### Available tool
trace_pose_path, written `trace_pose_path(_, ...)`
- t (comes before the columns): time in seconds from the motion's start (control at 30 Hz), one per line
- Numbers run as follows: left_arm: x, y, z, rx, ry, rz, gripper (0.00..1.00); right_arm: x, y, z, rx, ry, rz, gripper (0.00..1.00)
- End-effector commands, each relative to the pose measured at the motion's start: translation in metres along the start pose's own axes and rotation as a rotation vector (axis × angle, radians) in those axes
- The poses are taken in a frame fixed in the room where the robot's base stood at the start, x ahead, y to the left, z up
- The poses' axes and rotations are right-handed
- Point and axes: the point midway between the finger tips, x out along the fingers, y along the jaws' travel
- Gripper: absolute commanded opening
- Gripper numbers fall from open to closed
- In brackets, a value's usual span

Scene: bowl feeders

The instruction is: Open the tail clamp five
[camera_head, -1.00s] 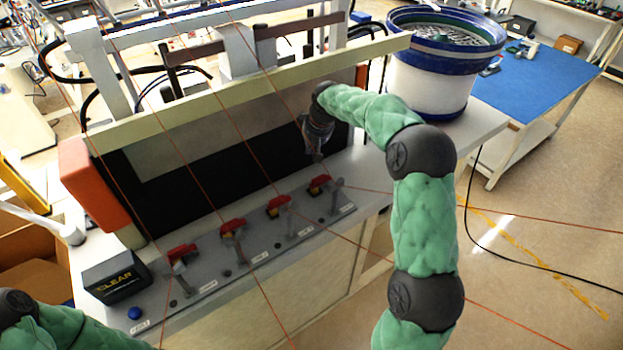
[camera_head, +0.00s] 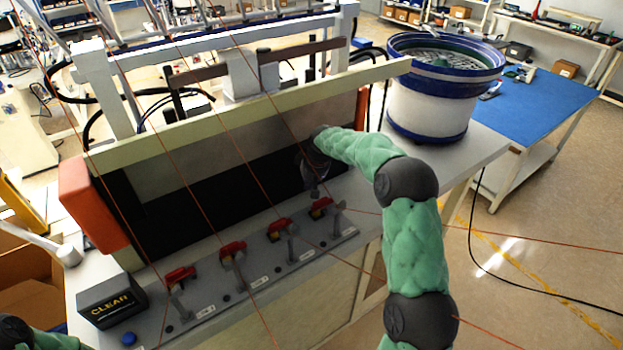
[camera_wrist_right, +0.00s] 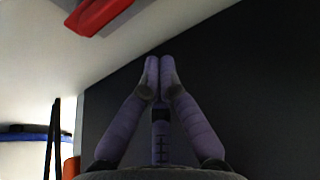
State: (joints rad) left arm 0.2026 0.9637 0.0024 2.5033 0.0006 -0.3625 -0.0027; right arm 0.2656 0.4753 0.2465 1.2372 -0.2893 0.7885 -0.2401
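Several red-handled toggle clamps stand in a row on the grey panel (camera_head: 262,272) in the head view; their labels are too small to read. The rightmost clamp (camera_head: 321,208) is just below my right gripper (camera_head: 316,190), with a small gap seeming to show between them. In the right wrist view the right gripper (camera_wrist_right: 158,72) has its fingertips together with nothing between them. A red part (camera_wrist_right: 95,14), likely a clamp handle, lies at the top left there, apart from the fingers. My left gripper is out of view; only a bit of its arm shows at bottom left.
A black CLEAR box (camera_head: 112,300) and a blue button (camera_head: 129,339) sit at the panel's left end. A pale beam (camera_head: 250,112) with orange end blocks (camera_head: 92,204) runs behind the clamps.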

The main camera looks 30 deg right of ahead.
Motion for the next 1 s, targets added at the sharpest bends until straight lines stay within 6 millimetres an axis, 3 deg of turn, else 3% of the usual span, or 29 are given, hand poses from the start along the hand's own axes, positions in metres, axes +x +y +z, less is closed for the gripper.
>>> trace_pose_path(0.23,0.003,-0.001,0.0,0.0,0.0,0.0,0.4,0.037,0.0,0.001,0.0,-0.001,0.0,0.0)
trace_pose_path(0.6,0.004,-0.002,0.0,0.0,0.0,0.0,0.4,0.023,0.001,0.032,0.001,0.001,0.001,0.0)
trace_pose_path(1.0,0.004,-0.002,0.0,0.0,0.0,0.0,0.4,0.021,0.0,0.038,0.0,0.001,0.001,0.0)
